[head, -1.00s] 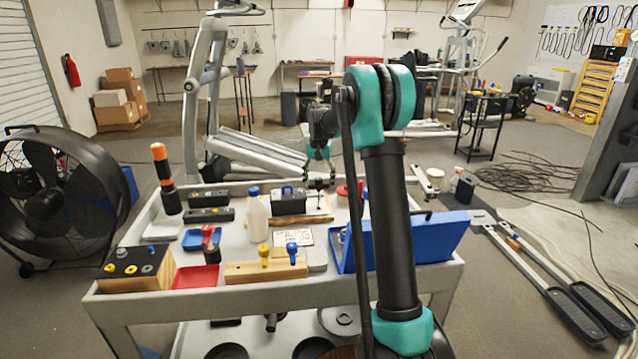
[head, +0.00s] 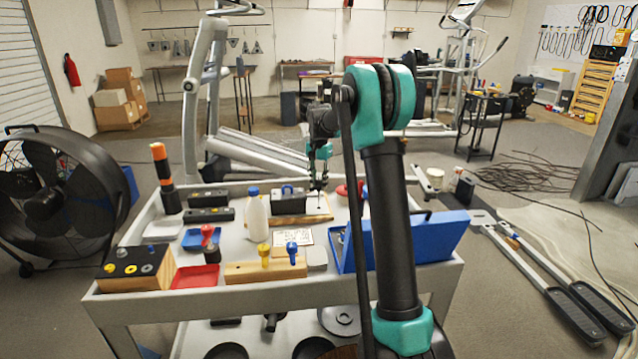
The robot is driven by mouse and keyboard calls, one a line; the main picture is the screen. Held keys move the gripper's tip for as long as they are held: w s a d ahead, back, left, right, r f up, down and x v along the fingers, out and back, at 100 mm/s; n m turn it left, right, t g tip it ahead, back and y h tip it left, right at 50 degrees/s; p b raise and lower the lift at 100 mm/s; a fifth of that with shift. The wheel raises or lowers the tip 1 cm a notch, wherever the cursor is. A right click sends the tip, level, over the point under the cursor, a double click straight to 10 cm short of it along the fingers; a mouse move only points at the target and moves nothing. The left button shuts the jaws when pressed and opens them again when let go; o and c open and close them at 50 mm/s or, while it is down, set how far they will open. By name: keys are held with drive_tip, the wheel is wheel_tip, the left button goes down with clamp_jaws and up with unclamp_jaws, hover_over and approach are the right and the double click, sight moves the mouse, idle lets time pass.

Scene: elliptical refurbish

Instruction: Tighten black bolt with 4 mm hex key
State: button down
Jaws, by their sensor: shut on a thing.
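My gripper (head: 318,184) is small in the head view, pointing down over the back middle of the grey cart (head: 210,308). It is shut on a small dark upright thing, mostly hidden by the fingers. A thin lower part shows just above a pale board. I cannot tell whether this is the 4 mm hex key. A wooden block (head: 250,272) at the front holds a yellow-topped tool (head: 264,255) and a blue-topped tool (head: 292,250). I cannot make out the black bolt.
A white bottle (head: 257,220) and a black toolbox (head: 288,200) stand left of my gripper. An open blue case (head: 430,240) lies at the cart's right, partly behind my arm. A large fan (head: 50,200) stands on the left. An elliptical frame (head: 196,100) is behind the cart.

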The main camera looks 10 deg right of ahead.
drive_tip(key=shift+r, duration=0.7)
idle(0.3)
drive_tip(key=n, duration=0.8)
drive_tip(key=shift+n, duration=0.3)
drive_tip(key=n, duration=0.7)
drive_tip(key=shift+n, duration=0.3)
drive_tip(key=shift+f, duration=0.65)
idle(1.5)
